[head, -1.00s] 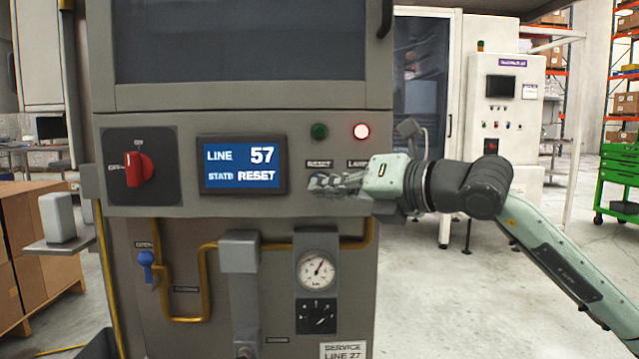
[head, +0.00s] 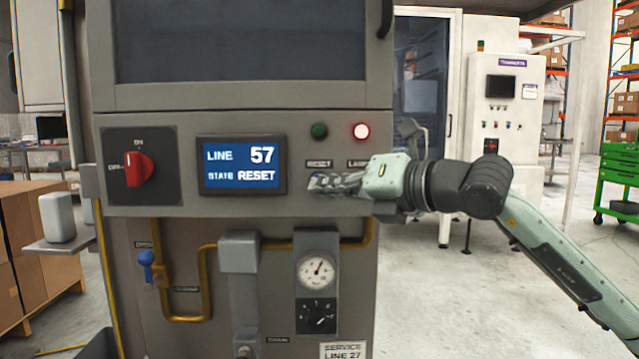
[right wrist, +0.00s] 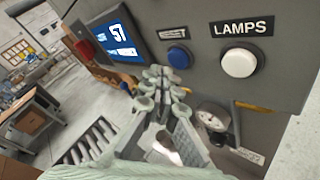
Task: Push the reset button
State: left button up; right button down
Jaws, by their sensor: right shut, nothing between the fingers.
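The reset button is a round blue button (right wrist: 178,57) under a RESET label (right wrist: 174,33) in the right wrist view. In the head view my right gripper hides it, and only its label (head: 319,163) shows. My right gripper (head: 322,182) is shut and empty in front of the panel. In the right wrist view its fingertips (right wrist: 160,80) lie just below and left of the blue button. I cannot tell whether they touch the panel. The screen (head: 241,165) reads LINE 57, STATE RESET. My left gripper is not in view.
A white button (right wrist: 239,63) under a LAMPS label sits right of the blue one. A red rotary switch (head: 138,169) is at left. A gauge (head: 316,270) and yellow pipe (head: 207,285) are below.

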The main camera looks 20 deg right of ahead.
jog(key=shift+w, duration=0.1)
jog(key=shift+w+d, duration=0.15)
jog(key=shift+w, duration=0.15)
jog(key=shift+w+d, duration=0.1)
jog(key=shift+w, duration=0.3)
dwell(0.8)
jog(key=shift+s, duration=0.1)
jog(key=shift+s+a+b, duration=0.25)
jog(key=shift+s+b, duration=0.35)
jog(key=shift+s, duration=0.1)
jog(key=s+b, duration=0.1)
jog(key=s, duration=0.1)
jog(key=s+a, duration=0.1)
jog(key=s, duration=0.2)
jog(key=shift+a+b, duration=0.15)
jog(key=shift+b, duration=0.25)
